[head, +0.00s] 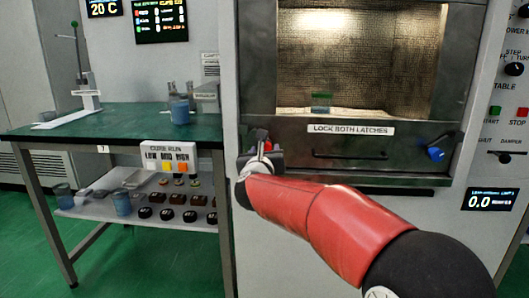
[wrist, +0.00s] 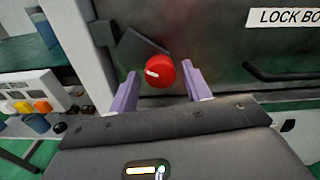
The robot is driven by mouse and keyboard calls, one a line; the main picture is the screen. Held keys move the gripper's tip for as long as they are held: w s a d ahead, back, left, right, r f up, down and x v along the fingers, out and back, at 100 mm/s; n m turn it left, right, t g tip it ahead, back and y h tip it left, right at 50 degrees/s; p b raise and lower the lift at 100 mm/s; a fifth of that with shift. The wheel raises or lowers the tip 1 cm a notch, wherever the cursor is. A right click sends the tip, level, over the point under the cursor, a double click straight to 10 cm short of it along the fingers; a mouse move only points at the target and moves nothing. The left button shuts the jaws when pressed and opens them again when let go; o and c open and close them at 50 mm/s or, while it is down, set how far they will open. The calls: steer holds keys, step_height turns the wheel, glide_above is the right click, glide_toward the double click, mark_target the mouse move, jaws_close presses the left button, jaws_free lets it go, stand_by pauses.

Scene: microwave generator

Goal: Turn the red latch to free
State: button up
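The red latch (wrist: 159,72) is a round red knob with a white mark on its left part, on the lower left of the dark oven door. In the wrist view it sits between and just beyond the two purple fingers of my gripper (wrist: 158,92). The fingers are open, with a gap on each side of the knob. In the head view my gripper (head: 262,150) is at the door's lower left corner, and only a bit of the red latch (head: 268,146) shows there. The blue latch (head: 436,154) is at the door's lower right.
A "LOCK BOTH LATCHES" label (head: 350,130) and a dark door handle (head: 350,155) lie right of the red latch. A green-topped table (head: 130,132) with a white button box (head: 170,157) stands to the left. A control panel with START and STOP buttons (head: 522,112) is at the far right.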

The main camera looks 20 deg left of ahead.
steer(key=c, duration=0.8)
steer(key=shift+n, duration=0.5)
steer(key=n, duration=0.8)
steer(key=shift+n, duration=0.3)
steer(key=shift+f+n+p, duration=0.1)
steer(key=shift+n+p, duration=0.85)
steer(key=shift+n, duration=3.25)
